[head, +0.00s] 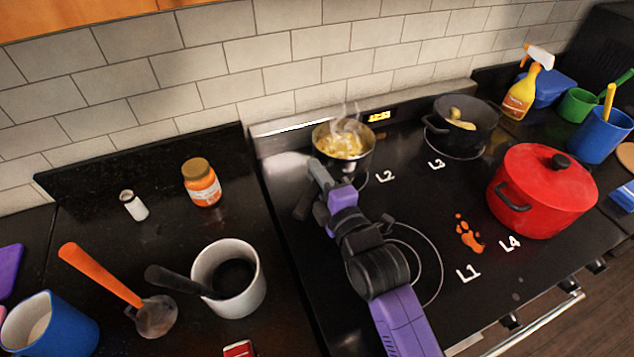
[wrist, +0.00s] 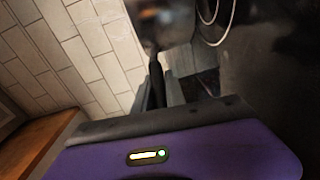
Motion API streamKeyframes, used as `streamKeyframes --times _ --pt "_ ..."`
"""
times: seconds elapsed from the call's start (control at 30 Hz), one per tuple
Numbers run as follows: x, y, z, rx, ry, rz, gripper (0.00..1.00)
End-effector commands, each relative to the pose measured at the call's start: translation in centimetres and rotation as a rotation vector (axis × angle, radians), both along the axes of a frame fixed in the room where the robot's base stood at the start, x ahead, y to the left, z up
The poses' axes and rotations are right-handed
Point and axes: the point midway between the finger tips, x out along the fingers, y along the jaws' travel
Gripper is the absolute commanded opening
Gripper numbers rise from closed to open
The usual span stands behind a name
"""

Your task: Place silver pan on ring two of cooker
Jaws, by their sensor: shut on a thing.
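The silver pan (head: 362,164) holds steaming yellow food and is upright at the back left of the cooker (head: 470,300), beside the L2 label (head: 384,177). A little of ring two shows at the pan's lower right; the pan covers the rest. I cannot tell whether its base touches the surface. My gripper (head: 320,178) is in front of the pan, shut on its handle. In the wrist view, my gripper (wrist: 160,92) has its fingers around the dark handle (wrist: 155,72); the pan beyond is blurred.
A black pot (head: 462,124) stands at L3 and a red lidded pot (head: 542,192) at L4. Ring L1 is bare beneath my arm. An orange spill (head: 468,234) lies near L4. The tiled wall (head: 290,60) is close behind. A jar (head: 201,183) stands on the left counter.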

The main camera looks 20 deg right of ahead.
Motion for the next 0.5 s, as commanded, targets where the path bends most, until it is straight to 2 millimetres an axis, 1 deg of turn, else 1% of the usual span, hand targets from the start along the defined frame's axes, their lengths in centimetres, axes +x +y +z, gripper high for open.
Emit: streamKeyframes --times 0.1,0.2,0.3,0.5 --pt "0.0 0.0 -1.6 0.001 0.000 0.000 0.00" --pt "0.0 0.0 -2.6 -0.001 -0.002 0.000 0.00" --pt "0.0 -0.1 -2.9 -0.001 -0.005 -0.001 0.00" --pt "0.0 0.0 -2.9 -0.001 -0.005 0.000 0.00"
